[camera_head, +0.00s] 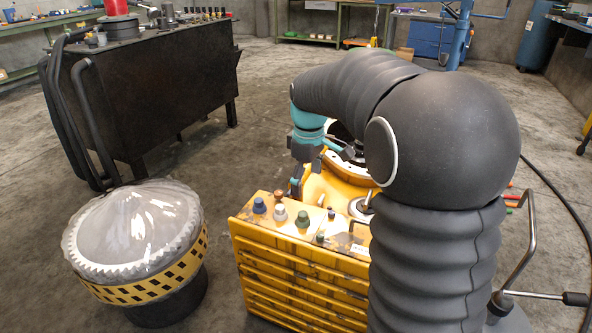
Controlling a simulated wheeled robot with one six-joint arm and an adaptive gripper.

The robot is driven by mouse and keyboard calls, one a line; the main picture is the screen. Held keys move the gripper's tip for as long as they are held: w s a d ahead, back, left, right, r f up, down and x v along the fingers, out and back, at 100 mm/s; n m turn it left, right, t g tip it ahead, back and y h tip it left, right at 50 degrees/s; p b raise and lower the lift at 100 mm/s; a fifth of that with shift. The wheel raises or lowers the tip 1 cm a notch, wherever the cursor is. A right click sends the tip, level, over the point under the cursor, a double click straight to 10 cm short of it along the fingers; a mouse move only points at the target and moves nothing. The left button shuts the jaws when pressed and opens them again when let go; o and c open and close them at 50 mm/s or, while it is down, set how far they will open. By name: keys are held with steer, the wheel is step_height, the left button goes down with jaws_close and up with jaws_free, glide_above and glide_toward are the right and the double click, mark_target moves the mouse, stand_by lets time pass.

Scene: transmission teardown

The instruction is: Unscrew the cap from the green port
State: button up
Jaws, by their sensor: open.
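A green cap or port (302,219) stands upright on top of the yellow cabinet (300,275). Nothing grips it. A smaller, dark greenish piece (320,238) sits just in front and to the right of it; I cannot tell if it is a port or a cap. My gripper (300,178), below a teal wrist, is open and hangs behind the row of caps, above and apart from the green one. Its fingers are dark and partly lost against the yellow housing. I cannot see anything between them.
Beside the green cap stand a blue cap (259,206), a white cap (280,212), a brown cap (279,196) and a small dark knob (331,213). A plastic-covered drum (135,235) stands left of the cabinet. A black bench (150,95) is behind it. Open floor lies between.

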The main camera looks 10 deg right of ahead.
mark_target(303, 213)
steer(key=shift+n+g, duration=0.3)
steer(key=shift+n, duration=0.3)
steer(key=shift+w+f+b, duration=0.55)
steer(key=shift+f+b, duration=0.1)
steer(key=shift+f, duration=1.55)
steer(key=shift+w+f+b, duration=0.5)
steer(key=shift+f+b, duration=0.1)
steer(key=shift+f, duration=1.65)
steer(key=shift+w+f+b, duration=0.55)
steer(key=shift+f+b, duration=0.1)
steer(key=shift+f, duration=1.55)
jaws_close()
steer(key=n+p, duration=0.1)
steer(key=n, duration=0.3)
steer(key=shift+r+n, duration=0.1)
steer(key=shift+n, duration=0.5)
